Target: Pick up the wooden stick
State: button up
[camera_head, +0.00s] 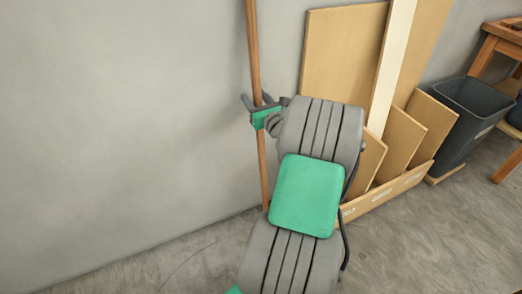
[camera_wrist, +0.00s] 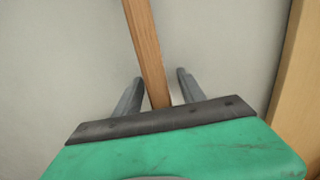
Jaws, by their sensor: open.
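The wooden stick (camera_head: 253,48) is a long thin brown rod standing nearly upright against the grey wall in the head view. Its lower part runs down to the floor beside my arm. My gripper (camera_head: 257,99) is at the stick's middle height, with its fingers open and the stick between or just in front of them. In the wrist view the stick (camera_wrist: 145,48) passes down between the two grey fingers (camera_wrist: 158,80), with a gap to each one. The left finger is closer to it. The stick's top is out of the picture.
Wooden boards (camera_head: 342,52) lean on the wall to the right, in a low wooden box (camera_head: 398,190). A dark grey bin (camera_head: 468,112) and a wooden table (camera_head: 490,50) stand further right. The wall and floor on the left are clear.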

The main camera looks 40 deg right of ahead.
jog(key=shift+w, duration=0.1)
jog(key=shift+c, duration=0.4)
grip_shut()
jog(key=shift+r, duration=0.1)
